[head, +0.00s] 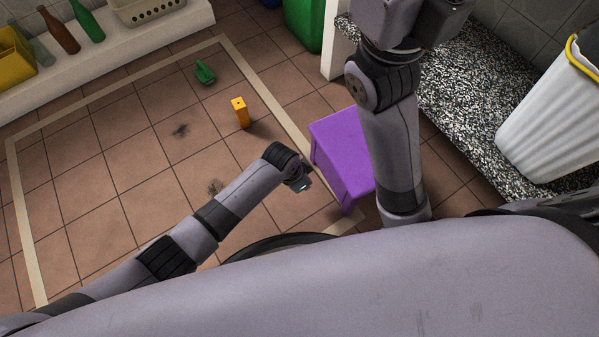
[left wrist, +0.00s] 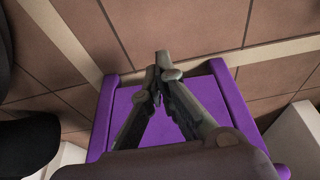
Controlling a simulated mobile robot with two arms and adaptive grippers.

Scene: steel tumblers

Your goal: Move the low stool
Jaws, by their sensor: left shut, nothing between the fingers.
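The low stool (head: 343,148) is purple and stands upright on the tiled floor, at the right side of the pale floor line. My right arm hides its right part in the head view. My left gripper (head: 303,187) is beside the stool's left side in the head view. In the left wrist view the fingers (left wrist: 160,66) are shut with nothing between them, in front of the purple stool top (left wrist: 192,111). I cannot tell whether they touch it. My right arm reaches toward the top of the head view, and its gripper is out of sight.
A pale line (head: 130,88) frames a floor area holding a yellow-orange block (head: 240,112) and a green object (head: 204,72). A speckled slab (head: 455,105) with a white ribbed bin (head: 553,115) stands right. A green bin (head: 304,25) is behind. The framed floor's left part is mostly clear.

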